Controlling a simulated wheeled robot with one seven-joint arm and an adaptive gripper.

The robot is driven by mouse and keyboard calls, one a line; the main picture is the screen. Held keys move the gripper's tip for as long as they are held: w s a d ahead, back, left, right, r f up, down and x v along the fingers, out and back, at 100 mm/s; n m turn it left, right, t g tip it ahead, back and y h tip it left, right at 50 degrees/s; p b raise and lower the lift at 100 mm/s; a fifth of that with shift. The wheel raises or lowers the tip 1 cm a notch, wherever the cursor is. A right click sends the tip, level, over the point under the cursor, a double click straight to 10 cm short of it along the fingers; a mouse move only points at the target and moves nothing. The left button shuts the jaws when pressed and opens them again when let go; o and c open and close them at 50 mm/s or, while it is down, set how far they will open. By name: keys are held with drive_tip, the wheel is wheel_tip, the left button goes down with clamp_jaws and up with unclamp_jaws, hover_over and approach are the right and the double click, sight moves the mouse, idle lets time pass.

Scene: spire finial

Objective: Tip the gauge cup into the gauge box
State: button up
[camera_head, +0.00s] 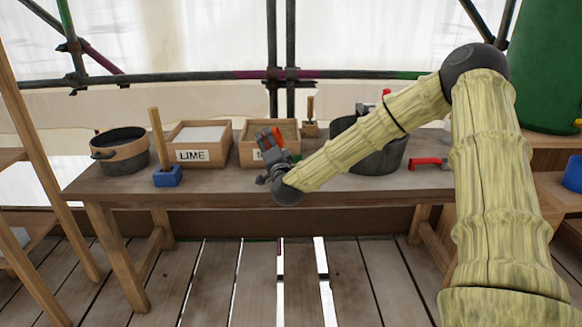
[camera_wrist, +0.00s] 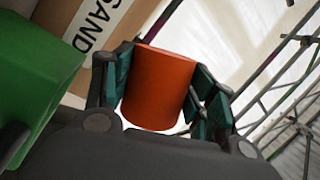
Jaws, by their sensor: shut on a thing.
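My gripper (camera_head: 270,143) is shut on an orange cup (camera_wrist: 160,88), which I take to be the gauge cup. The cup (camera_head: 279,136) is held in front of the sand box, seemingly above the bench. In the wrist view the two dark green finger pads of my gripper (camera_wrist: 162,90) press on its sides. The cup's contents are hidden. A green angular thing (camera_wrist: 38,65) stands close on the left of the wrist view. I cannot tell whether it is the gauge box. The head view shows no clearly marked gauge box.
On the bench (camera_head: 225,190) stand a dark tub (camera_head: 122,158), a blue block with an upright stick (camera_head: 167,176), a LIME box (camera_head: 194,155), a sand box (camera_head: 250,155) and a dark bucket (camera_head: 380,160) partly behind my arm. A red-handled tool (camera_head: 427,162) lies at right.

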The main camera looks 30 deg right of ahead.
drive_tip(key=shift+r+m+b, duration=0.2)
drive_tip(key=shift+m+b, duration=0.4)
drive_tip(key=shift+s+d+r+m+h+b, duration=0.25)
drive_tip(key=shift+d+m+b, duration=0.1)
drive_tip(key=shift+m+b, duration=0.15)
drive_tip(key=shift+s+d+r+m+h+b, duration=0.15)
drive_tip(key=shift+d+m+h+b, duration=0.15)
drive_tip(key=shift+m+b, duration=0.15)
idle(0.4)
drive_tip(key=shift+s+d+f+m+t+h+b, duration=0.15)
drive_tip(key=shift+f+m+t+h+b, duration=0.3)
drive_tip(key=shift+m+b, duration=0.85)
idle(0.5)
drive_tip(key=shift+d+r+m+h+b, duration=0.15)
drive_tip(key=shift+m+h+b, duration=0.3)
drive_tip(key=shift+b, duration=0.6)
drive_tip(key=shift+r, duration=0.1)
